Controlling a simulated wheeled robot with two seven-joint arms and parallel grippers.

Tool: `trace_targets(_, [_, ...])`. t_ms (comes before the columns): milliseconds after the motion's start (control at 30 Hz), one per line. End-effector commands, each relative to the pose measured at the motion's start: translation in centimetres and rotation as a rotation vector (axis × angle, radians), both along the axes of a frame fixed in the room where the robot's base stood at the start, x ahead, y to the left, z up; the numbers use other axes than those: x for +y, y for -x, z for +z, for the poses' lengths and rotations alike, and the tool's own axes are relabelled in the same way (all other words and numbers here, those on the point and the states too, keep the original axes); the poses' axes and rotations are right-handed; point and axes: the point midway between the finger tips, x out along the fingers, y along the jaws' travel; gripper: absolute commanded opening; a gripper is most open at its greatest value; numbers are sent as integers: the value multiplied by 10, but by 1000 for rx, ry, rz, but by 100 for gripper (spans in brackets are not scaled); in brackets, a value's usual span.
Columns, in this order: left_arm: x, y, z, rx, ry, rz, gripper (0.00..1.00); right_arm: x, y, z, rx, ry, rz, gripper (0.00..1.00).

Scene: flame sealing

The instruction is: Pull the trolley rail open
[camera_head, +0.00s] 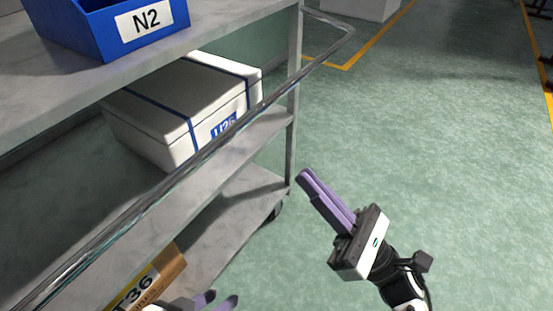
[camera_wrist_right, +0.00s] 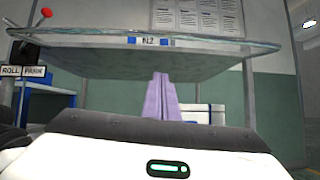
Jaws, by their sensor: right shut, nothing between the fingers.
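The trolley's metal rail (camera_head: 215,136) runs diagonally along its open side in the head view, from the lower left to a bent corner at the upper right. The grey trolley (camera_head: 225,205) has several shelves. My right gripper (camera_head: 303,175) is shut and empty, to the right of the rail and apart from it, over the floor. In the right wrist view its closed purple fingers (camera_wrist_right: 161,88) point toward the trolley, below a long curved edge (camera_wrist_right: 170,42). My left gripper (camera_head: 218,299) is at the bottom edge, mostly cut off, with its two fingertips apart.
A blue N2 bin (camera_head: 85,28) stands on the top shelf. A white U26 box (camera_head: 165,110) sits on the shelf below, and a cardboard T36 box (camera_head: 165,280) is lower. A red-knobbed lever (camera_wrist_right: 40,17) shows in the wrist view. The green floor at right is clear.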

Motion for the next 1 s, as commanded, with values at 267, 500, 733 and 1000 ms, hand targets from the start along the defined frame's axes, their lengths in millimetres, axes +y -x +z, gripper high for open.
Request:
trace_targets(267, [-1, 0, -1, 0, 2, -3, 31, 21, -5, 14, -89, 49, -8, 0])
trace_targets(500, [0, 1, 0, -4, 4, 5, 31, 54, -30, 44, -87, 47, -8, 0])
trace_targets(733, [3, 0, 5, -18, 5, 19, 31, 67, -39, 74, -84, 51, -10, 0])
trace_targets(1000, [6, 2, 6, -31, 7, 35, 31, 60, -34, 93, -80, 50, -9, 0])
